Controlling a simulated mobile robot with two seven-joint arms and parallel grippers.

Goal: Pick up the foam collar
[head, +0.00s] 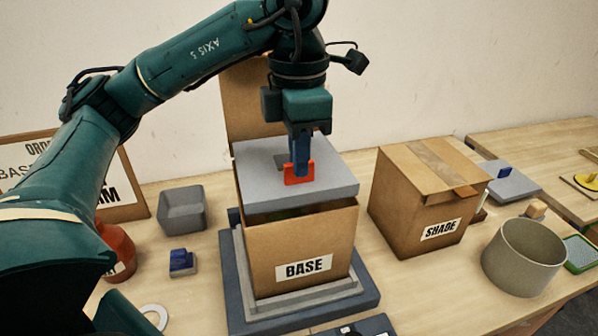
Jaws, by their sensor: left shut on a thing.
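The foam collar (250,164) is a flat grey slab with a dark opening and an orange-red tab (297,175) standing on it. It is over the open cardboard box labelled BASE (300,255). A dark gap shows between the slab and the box's front edge, so it appears a little above the rim. My left gripper (301,165) points straight down and is shut on the tab. The contents of the box are mostly hidden under the slab. My right gripper is not in view.
The BASE box stands on a stepped grey platform (365,297), its rear flap upright. A closed box labelled SHADE (410,210) stands to the right, beside a round grey-beige bin (523,262). A grey tray (183,209) and a small blue-topped block (181,262) are to the left.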

